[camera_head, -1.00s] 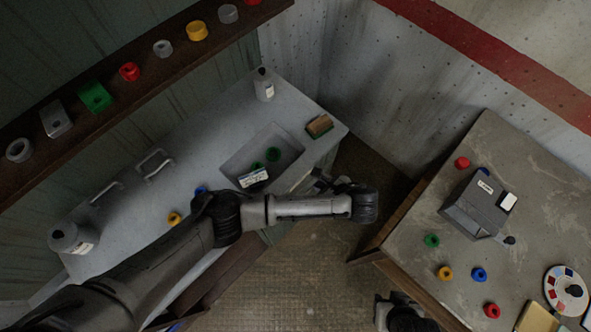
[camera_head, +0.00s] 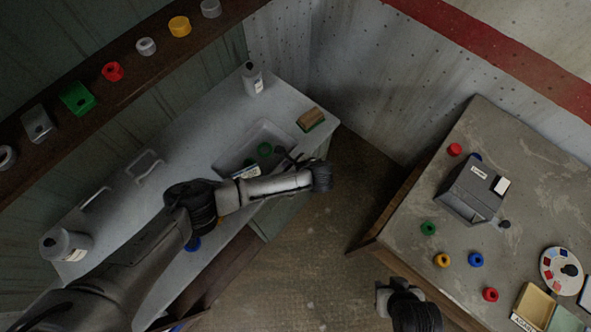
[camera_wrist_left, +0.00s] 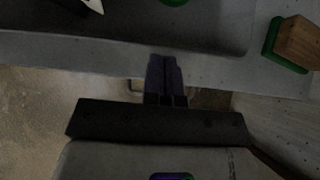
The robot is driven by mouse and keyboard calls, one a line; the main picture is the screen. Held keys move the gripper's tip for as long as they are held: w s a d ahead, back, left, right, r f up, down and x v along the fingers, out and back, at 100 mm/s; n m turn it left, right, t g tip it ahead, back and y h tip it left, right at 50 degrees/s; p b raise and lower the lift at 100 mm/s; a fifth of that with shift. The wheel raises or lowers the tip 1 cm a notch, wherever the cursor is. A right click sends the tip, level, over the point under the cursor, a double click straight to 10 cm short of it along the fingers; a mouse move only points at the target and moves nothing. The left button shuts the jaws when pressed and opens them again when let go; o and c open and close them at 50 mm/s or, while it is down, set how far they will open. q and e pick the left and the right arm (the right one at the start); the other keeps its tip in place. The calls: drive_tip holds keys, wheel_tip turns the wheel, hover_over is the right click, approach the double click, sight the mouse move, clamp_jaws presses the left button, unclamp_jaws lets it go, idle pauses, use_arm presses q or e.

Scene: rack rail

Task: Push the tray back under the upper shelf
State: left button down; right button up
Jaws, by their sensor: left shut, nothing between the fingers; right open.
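The grey tray (camera_head: 226,162) lies on the light grey bench, near its right end, with green rings (camera_head: 265,149) in it and a white label (camera_head: 246,172) at its front. The upper shelf (camera_head: 128,86) is a dark brown board above the bench at upper left. My left gripper (camera_head: 288,156) is shut and empty at the tray's right front side. In the left wrist view its shut fingers (camera_wrist_left: 163,62) point at the tray's near edge (camera_wrist_left: 205,50); I cannot tell whether they touch. My right gripper (camera_head: 383,297) is open, low in the head view.
A wooden brush with a green base (camera_head: 311,119) stands right of the tray. A white bottle (camera_head: 252,78) stands behind it. Two handles (camera_head: 145,165) and a grey jar (camera_head: 64,245) are to the left. A second table (camera_head: 400,222) with a grey box stands at right.

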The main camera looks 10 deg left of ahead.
use_arm(q)
drive_tip(key=shift+w+a, duration=0.15)
drive_tip(key=shift+a, duration=0.1)
drive_tip(key=shift+w+a, duration=0.15)
drive_tip(key=shift+a, duration=0.2)
drive_tip(key=w+a, duration=0.1)
drive_tip(key=a, duration=0.1)
drive_tip(key=w+a+p, duration=0.1)
drive_tip(key=w+a, duration=0.1)
drive_tip(key=a, duration=0.1)
drive_tip(key=w+a+p, duration=0.1)
drive_tip(key=a, duration=0.2)
drive_tip(key=shift+w+a, duration=0.15)
drive_tip(key=shift+w, duration=0.1)
drive_tip(key=w+a, duration=0.2)
drive_tip(key=a, duration=0.1)
drive_tip(key=w+a+b, duration=0.1)
drive_tip(key=w+a, duration=0.1)
drive_tip(key=a, duration=0.2)
drive_tip(key=w+a, duration=0.2)
drive_tip(key=a, duration=0.1)
drive_tip(key=shift+w+a, duration=0.1)
drive_tip(key=shift+a, duration=0.2)
drive_tip(key=shift+d, duration=0.1)
